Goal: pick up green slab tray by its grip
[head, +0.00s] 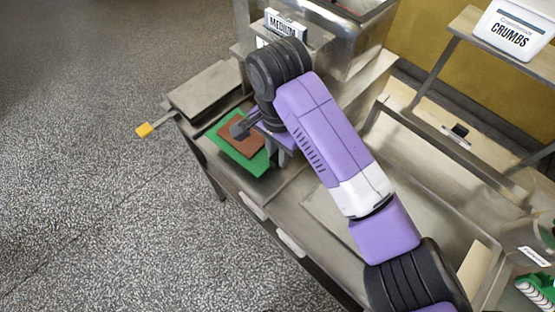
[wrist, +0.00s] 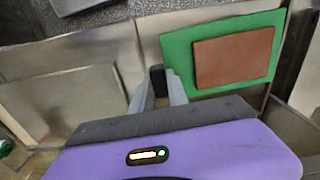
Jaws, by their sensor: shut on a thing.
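The green slab tray (head: 257,164) lies at the left part of the steel bench, partly hidden by my arm in the head view. A flat brown slab (head: 238,137) rests on it. In the wrist view the green tray (wrist: 181,51) and brown slab (wrist: 235,58) are at the upper right. My gripper (wrist: 158,84) is shut on a small dark grip at the left edge of the tray. In the head view my gripper (head: 279,154) is mostly hidden behind my wrist. I cannot tell whether the tray is lifted off the bench.
A steel machine with a "MEDIUM" label (head: 284,23) stands behind my arm. A white "CRUMBS" bin (head: 513,30) sits on a shelf at the upper right. Open floor lies left.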

